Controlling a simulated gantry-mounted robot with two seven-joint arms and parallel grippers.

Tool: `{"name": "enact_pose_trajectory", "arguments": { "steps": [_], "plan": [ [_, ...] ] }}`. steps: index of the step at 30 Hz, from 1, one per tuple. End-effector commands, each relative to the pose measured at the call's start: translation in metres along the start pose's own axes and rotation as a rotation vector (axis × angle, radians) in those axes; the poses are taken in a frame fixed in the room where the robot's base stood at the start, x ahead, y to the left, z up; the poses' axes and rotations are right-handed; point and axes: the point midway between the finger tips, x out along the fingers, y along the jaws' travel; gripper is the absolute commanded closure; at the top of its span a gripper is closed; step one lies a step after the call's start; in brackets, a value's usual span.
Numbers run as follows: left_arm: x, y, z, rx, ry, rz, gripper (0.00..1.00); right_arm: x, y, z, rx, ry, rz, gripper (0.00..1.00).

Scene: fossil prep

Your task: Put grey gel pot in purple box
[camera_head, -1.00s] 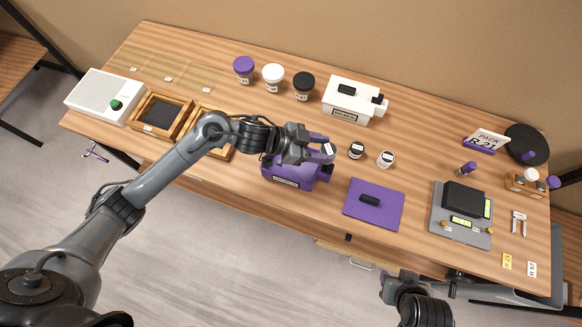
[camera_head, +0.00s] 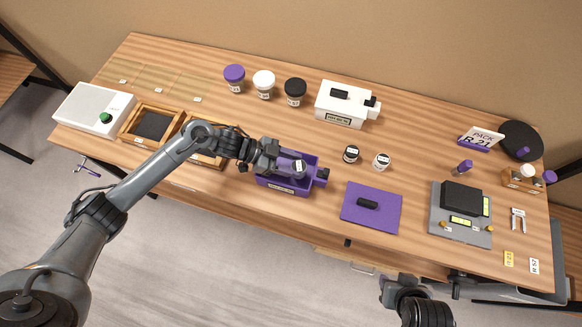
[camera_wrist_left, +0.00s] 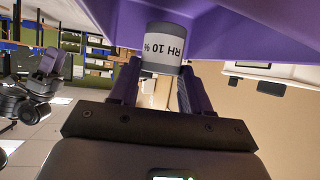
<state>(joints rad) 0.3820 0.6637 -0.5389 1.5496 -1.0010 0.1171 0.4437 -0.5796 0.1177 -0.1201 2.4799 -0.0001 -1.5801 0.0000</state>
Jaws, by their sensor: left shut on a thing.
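The purple box (camera_head: 270,184) stands open near the front edge of the table, left of the middle. My left gripper (camera_head: 292,165) is shut on the grey gel pot (camera_head: 299,171) over the box's opening. In the left wrist view the grey gel pot (camera_wrist_left: 164,48), labelled "RH 10 %", sits between the purple fingers (camera_wrist_left: 158,85), with purple box walls (camera_wrist_left: 235,38) close around it. I cannot tell whether the pot touches the box floor. The purple lid (camera_head: 385,219) with a black handle lies flat to the right. My right gripper is not visible; only part of that arm shows.
A black-topped pot (camera_head: 351,154) and a white-topped pot (camera_head: 381,161) stand right of the box. A white box (camera_head: 340,105) and several jars (camera_head: 264,84) stand behind. Wooden trays (camera_head: 151,123) lie left. A grey device (camera_head: 461,213) stands right.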

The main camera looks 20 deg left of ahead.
Motion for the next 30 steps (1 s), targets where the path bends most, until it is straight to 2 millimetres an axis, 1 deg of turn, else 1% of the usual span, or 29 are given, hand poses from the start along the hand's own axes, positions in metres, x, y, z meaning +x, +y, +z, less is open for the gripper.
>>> {"name": "enact_pose_trajectory", "arguments": {
  "steps": [6,9,19,30],
  "plan": [
    [0.013,0.001,0.022,-0.003,0.001,0.001,0.83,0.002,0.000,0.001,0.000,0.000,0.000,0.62],
    [0.016,0.001,0.029,-0.001,0.001,0.000,0.83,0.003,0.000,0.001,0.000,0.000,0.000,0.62],
    [0.018,0.001,0.032,0.000,0.000,0.000,0.83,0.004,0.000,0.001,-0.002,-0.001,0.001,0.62],
    [0.023,0.001,0.044,-0.002,-0.006,-0.001,0.83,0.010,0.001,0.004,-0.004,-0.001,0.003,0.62]
  ]
}}
